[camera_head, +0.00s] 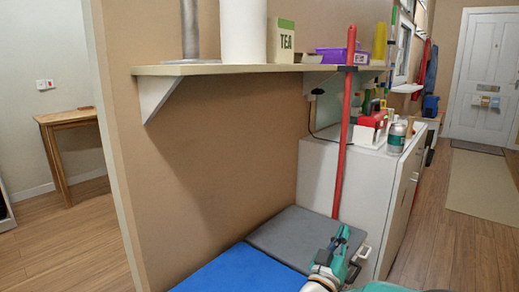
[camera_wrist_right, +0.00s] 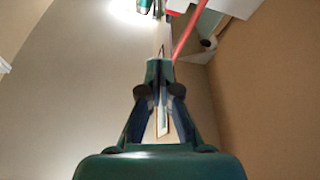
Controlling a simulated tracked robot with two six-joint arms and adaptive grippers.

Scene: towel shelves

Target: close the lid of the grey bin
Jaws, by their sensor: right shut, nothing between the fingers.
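A grey lid (camera_head: 290,236) of the grey bin lies flat or nearly flat in the head view, beside a blue lid (camera_head: 235,274). I cannot tell whether it is fully seated, and the bin's body is hidden. My right gripper (camera_head: 344,234) is at the right part of the grey lid, near its edge. It is shut with nothing in it, and its fingertips (camera_wrist_right: 160,66) meet in the wrist view. Whether it touches the lid is unclear. My left gripper is not in view.
A red pole (camera_head: 345,135) stands upright behind the grey lid, against a shelf (camera_head: 215,70) holding several items. A white cabinet (camera_head: 322,185) stands to the right, with a jar (camera_head: 396,138) on top. Open wooden floor (camera_head: 445,240) lies further right.

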